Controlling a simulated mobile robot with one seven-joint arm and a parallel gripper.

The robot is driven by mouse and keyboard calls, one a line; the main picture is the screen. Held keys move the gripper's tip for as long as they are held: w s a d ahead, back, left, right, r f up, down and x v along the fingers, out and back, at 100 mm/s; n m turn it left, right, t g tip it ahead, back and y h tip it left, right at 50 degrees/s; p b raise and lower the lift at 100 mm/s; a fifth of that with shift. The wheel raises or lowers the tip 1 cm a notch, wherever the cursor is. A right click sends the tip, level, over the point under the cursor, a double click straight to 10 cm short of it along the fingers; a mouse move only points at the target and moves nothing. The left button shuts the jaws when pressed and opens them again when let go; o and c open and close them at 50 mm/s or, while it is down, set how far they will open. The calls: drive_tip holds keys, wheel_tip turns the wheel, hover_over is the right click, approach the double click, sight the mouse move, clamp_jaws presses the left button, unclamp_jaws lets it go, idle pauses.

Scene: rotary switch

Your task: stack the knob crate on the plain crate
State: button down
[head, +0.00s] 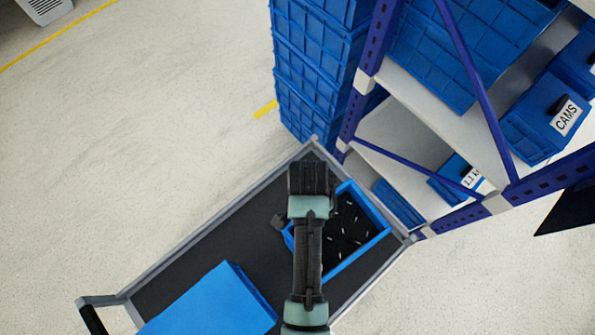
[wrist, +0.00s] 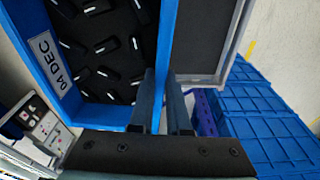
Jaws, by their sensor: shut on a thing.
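The knob crate (head: 366,228) is an open blue crate holding several black knobs with white marks, at the right end of the trolley. It fills the upper left of the wrist view (wrist: 166,28), with a white label reading "04 DEC". My gripper (wrist: 162,85) is shut on one wall of it, a finger on each side. In the head view my arm hides the crate's left part and the grip. The plain crate (head: 213,302) shows a flat blue top at the lower left of the trolley, cut off by the frame. I cannot tell whether the knob crate is lifted.
The dark trolley deck (head: 190,258) has a grey raised rim and a black handle (head: 93,318) at lower left. A rack with blue crates (head: 540,115) stands close at right, beside tall stacked blue crates (head: 312,75).

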drive_tip(key=shift+s+d+f, duration=0.1)
drive_tip(key=shift+d+f, duration=0.1)
drive_tip(key=shift+d+f+b, duration=0.15)
drive_tip(key=shift+f+b, duration=0.4)
drive_tip(key=shift+b, duration=0.3)
wheel_tip(320, 180, down, 3)
drive_tip(key=b, duration=0.3)
drive_tip(key=shift+f, duration=1.1)
idle(1.1)
drive_tip(key=c, duration=0.8)
unclamp_jaws()
